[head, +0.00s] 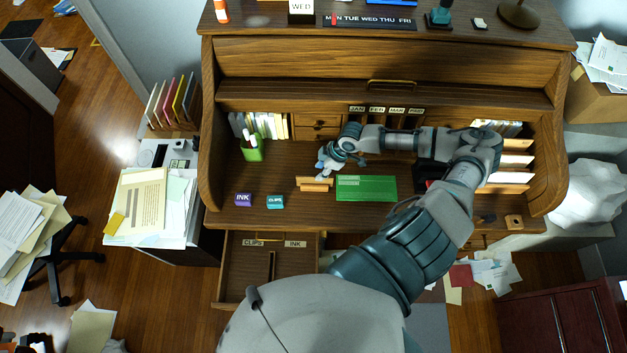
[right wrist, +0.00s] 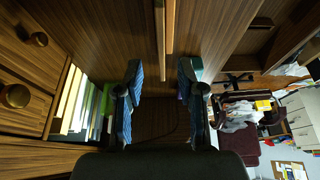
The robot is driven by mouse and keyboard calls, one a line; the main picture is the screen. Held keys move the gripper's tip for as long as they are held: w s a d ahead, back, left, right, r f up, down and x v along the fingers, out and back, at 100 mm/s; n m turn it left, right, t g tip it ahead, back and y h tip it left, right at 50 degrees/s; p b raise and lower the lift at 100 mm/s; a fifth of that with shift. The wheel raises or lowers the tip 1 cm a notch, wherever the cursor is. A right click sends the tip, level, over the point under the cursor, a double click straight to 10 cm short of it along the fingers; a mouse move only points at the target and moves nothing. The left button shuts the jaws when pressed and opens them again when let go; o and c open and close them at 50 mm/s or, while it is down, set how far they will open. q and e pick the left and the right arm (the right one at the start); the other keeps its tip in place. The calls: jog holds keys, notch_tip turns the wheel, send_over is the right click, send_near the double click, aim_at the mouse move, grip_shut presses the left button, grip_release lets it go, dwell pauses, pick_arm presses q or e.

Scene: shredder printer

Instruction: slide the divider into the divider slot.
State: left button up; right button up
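A light wooden piece (head: 314,184), apparently the divider, is on the desktop left of the green mat. It shows as two narrow strips (right wrist: 166,40) at the top of the right wrist view. My right gripper (head: 324,166) is just behind it in the head view. In the right wrist view my right gripper (right wrist: 161,85) is open, with an empty gap between its blue finger pads. The strips appear beyond the fingertips; contact cannot be told. The open drawer (head: 236,272), labelled CLIPS and INK, has a dark narrow line (head: 271,266) in its floor, likely the divider slot. My left gripper is out of view.
A green mat (head: 366,188) lies to the right of the wooden piece. A green pen cup (head: 253,151) stands at the back left. My right arm crosses the desk's right half.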

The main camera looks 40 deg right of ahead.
aim_at(313, 177)
jog(key=shift+a+f, duration=0.15)
jog(key=shift+f, duration=0.35)
jog(key=x, duration=0.5)
jog(key=shift+w+a, duration=0.2)
jog(key=shift+w, duration=0.1)
jog(key=shift+s, duration=0.1)
jog(key=shift+f, duration=0.2)
jog(key=shift+c, duration=0.2)
grip_shut()
